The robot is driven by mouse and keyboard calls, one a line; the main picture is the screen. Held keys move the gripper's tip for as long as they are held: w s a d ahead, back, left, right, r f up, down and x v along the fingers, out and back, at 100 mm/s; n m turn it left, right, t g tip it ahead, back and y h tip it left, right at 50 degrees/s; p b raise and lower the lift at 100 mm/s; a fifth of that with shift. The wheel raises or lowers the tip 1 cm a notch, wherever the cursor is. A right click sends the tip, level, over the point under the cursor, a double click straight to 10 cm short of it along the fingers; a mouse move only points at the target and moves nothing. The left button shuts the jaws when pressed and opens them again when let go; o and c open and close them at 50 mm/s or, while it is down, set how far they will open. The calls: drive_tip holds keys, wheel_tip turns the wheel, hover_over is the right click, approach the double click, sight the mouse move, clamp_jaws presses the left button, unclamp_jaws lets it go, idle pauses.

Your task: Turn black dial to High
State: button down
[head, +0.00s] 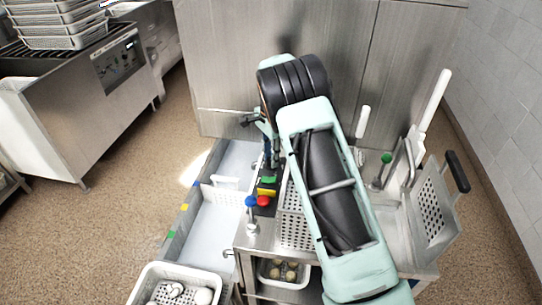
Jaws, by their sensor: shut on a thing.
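A narrow dark panel (263,211) runs along the left part of the steel counter, with a row of coloured controls. A green one (268,180), a yellow one (266,192), a red one (263,201) and a blue one (250,201) show. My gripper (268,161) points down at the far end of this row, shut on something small. What it holds is mostly hidden by the fingers and arm; by its place it seems to be the black dial. The dial's pointer and any High mark cannot be read.
Another basket (433,205) with a black handle tilts at the right. A sink trough (205,230) lies left, a white tray (146,285) at its front. A steel cabinet (225,65) stands behind.

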drive_tip(key=shift+w+m, duration=0.1)
drive_tip(key=shift+m, duration=0.6)
drive_tip(key=c, duration=1.6)
unclamp_jaws()
drive_tip(key=shift+r, duration=0.1)
wheel_tip(320, 180, up, 12)
drive_tip(key=shift+f, duration=0.1)
